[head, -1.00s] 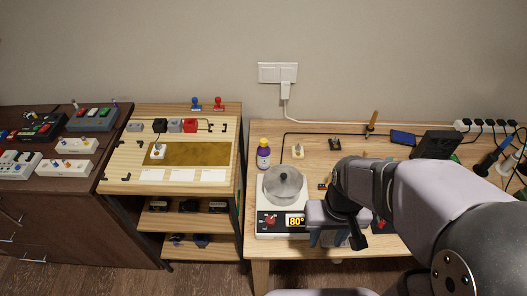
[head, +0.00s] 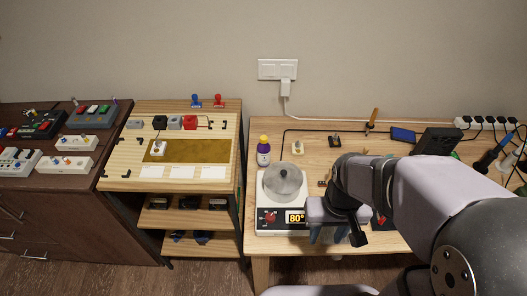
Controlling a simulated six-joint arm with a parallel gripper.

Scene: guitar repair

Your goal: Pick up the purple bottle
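The purple bottle (head: 263,154) with a yellow cap and a pale label stands upright at the left back of the right-hand wooden table. It is just behind the white heating device. My gripper (head: 328,236) points down near the table's front edge, to the right of the heater's display and well in front of the bottle. Its bluish fingers are partly hidden by my wrist, and I cannot tell how far apart they are. Nothing shows clearly between them.
A white heater (head: 264,221) with a round metal vessel (head: 283,183) and an "80°" display stands between my gripper and the bottle. A lower wooden shelf unit (head: 228,127) stands to the left.

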